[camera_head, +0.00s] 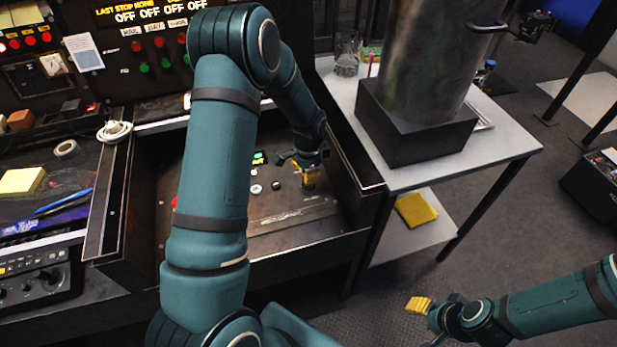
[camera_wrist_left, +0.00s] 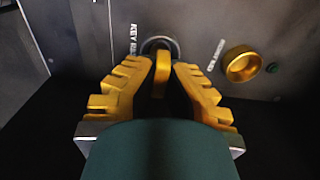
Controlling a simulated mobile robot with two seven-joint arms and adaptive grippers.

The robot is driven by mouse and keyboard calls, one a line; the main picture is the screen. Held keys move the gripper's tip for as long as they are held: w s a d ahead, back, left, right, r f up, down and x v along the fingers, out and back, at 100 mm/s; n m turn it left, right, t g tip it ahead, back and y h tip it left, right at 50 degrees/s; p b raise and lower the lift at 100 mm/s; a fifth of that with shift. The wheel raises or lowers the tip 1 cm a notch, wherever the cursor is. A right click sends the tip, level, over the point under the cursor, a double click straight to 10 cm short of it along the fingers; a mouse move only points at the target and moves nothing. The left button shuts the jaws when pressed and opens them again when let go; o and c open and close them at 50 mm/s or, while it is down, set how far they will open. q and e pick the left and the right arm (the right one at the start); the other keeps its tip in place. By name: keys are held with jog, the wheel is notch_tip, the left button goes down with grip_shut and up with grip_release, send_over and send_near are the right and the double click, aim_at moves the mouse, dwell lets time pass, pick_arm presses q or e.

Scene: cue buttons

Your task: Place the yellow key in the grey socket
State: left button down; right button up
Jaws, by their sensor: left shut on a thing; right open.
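The yellow key (camera_wrist_left: 163,78) is between the yellow fingers of my left gripper (camera_wrist_left: 160,85), which is shut on it. In the left wrist view the grey socket (camera_wrist_left: 161,43) is a round grey ring on the dark panel, right at the key's far end. I cannot tell how far the key's tip is inside the ring. In the head view my left gripper (camera_head: 309,174) is low over the console panel, and key and socket cannot be made out there. My right gripper (camera_head: 419,305) is open and empty, away from the console at the lower right.
A gold round socket (camera_wrist_left: 241,65) sits to the right of the grey one on the panel (camera_head: 290,222). Raised console walls flank the panel. A white table (camera_head: 490,148) with a large metal cylinder (camera_head: 425,60) stands to the right. The floor around my right gripper is free.

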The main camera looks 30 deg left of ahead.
pick_arm(q)
jog(key=shift+f, duration=0.5)
jog(key=c, duration=1.1)
grip_release()
jog(key=shift+c, duration=0.2)
jog(key=shift+r, duration=0.3)
notch_tip(320, 180, up, 12)
jog(key=p, duration=0.3)
jog(key=shift+f, duration=0.1)
